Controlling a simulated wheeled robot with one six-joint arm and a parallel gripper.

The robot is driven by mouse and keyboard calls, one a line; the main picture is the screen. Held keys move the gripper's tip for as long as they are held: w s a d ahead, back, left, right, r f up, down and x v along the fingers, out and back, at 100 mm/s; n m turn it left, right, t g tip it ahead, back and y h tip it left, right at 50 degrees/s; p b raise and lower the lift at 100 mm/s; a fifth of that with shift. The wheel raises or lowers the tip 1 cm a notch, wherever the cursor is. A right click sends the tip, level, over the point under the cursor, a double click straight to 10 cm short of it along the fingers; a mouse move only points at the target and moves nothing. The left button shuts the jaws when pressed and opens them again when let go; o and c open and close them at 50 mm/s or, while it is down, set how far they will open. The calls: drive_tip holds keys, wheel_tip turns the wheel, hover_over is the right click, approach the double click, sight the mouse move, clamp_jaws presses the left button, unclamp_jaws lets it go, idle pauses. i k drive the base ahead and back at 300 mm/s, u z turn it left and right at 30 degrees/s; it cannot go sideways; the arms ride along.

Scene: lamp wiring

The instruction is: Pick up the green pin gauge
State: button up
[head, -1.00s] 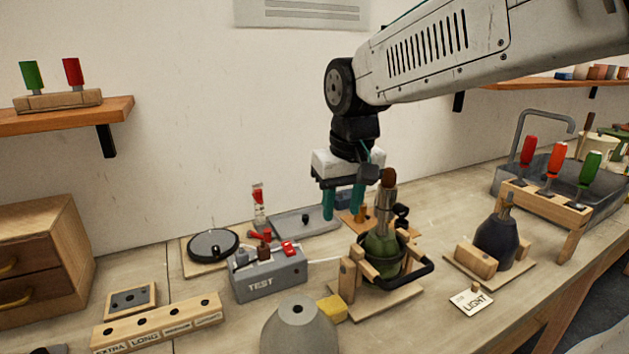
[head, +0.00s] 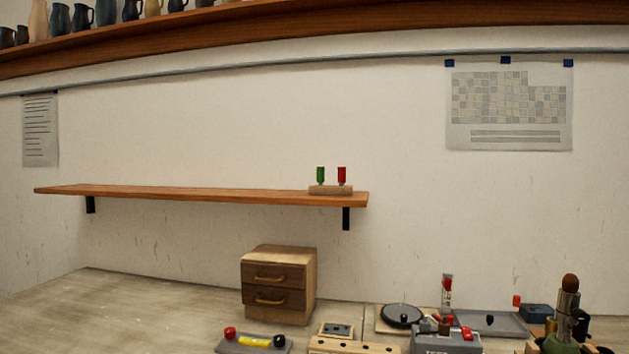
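The green pin gauge (head: 320,174) stands upright in a small wooden block (head: 330,190) at the right end of the wall shelf (head: 200,191). A red pin gauge (head: 341,174) stands beside it on the right in the same block. Only their coloured handles show clearly; their lower ends are hidden in the block. My gripper is not in view.
A wooden two-drawer cabinet (head: 279,284) stands on the bench below the shelf's right part. A grey holder (head: 254,344) with red and yellow parts sits in front. The test box (head: 446,340) and a round black disc (head: 402,315) crowd the right. The bench's left is clear.

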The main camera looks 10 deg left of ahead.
sight(320, 171)
drive_tip(key=k, duration=0.15)
drive_tip(key=u, duration=2.35)
drive_tip(key=i, duration=1.55)
drive_tip(key=z, duration=2.4)
drive_tip(key=i, duration=0.5)
drive_tip(key=u, duration=0.05)
